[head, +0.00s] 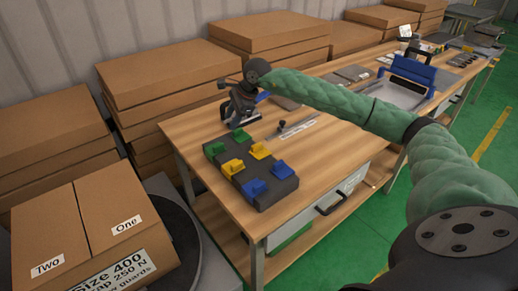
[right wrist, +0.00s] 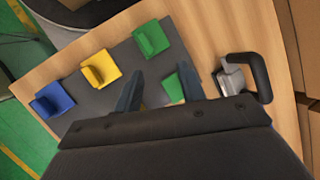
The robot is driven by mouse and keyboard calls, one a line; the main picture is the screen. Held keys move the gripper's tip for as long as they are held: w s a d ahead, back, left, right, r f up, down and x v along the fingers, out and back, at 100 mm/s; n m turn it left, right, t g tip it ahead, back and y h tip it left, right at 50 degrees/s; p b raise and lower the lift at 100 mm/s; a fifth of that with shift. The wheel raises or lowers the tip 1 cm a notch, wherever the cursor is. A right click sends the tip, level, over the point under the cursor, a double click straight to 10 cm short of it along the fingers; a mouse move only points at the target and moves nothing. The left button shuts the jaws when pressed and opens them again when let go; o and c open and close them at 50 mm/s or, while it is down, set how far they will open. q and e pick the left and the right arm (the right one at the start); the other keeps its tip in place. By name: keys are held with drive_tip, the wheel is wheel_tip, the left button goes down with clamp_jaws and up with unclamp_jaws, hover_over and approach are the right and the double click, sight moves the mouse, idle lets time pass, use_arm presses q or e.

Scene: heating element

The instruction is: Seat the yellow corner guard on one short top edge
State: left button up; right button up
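Two yellow corner guards (head: 231,167) (head: 259,150) sit in the middle row of a dark tray (right wrist: 118,103) on the wooden bench. The right wrist view shows one yellow guard (right wrist: 100,70); the other is hidden there. My right gripper (head: 237,119) is above the tray's green end. In the wrist view, its fingers (right wrist: 160,80) are apart with no guard between them, and a green guard (right wrist: 173,87) lies beside one finger. The closed carton (head: 92,218) stands at the lower left, its top marked One and Two. Its top edges show no guard. My left gripper is out of view.
Green guards (head: 214,149) and blue guards (head: 254,187) flank the yellow row. A black-handled metal tool (right wrist: 238,75) stands by the tray's green end. Stacked brown cartons (head: 165,75) line the back. A blue-and-grey device (head: 408,78) stands farther along the bench.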

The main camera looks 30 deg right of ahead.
sight(258, 144)
drive_tip(key=s+d+g+h, duration=0.1)
drive_tip(key=s+d, duration=0.1)
drive_tip(key=s+d+f+n+g+h, duration=0.1)
drive_tip(key=d, duration=0.1)
drive_tip(key=s+d+f+n+g+h, duration=0.1)
drive_tip(key=s+d, duration=0.1)
drive_tip(key=shift+s+h, duration=0.3)
drive_tip(key=shift+s, duration=0.05)
drive_tip(key=shift+s+d+n+g, duration=0.25)
drive_tip(key=shift+n+g, duration=0.15)
drive_tip(key=shift+f, duration=0.6)
drive_tip(key=shift+f+p, duration=0.4)
drive_tip(key=shift+f, duration=0.25)
drive_tip(key=shift+w+f, duration=0.1)
drive_tip(key=shift+f, duration=0.3)
wheel_tip(258, 144, down, 5)
drive_tip(key=shift+w+d+r+p, duration=0.1)
drive_tip(key=shift+r+p, duration=0.1)
drive_tip(key=shift+p, duration=1.05)
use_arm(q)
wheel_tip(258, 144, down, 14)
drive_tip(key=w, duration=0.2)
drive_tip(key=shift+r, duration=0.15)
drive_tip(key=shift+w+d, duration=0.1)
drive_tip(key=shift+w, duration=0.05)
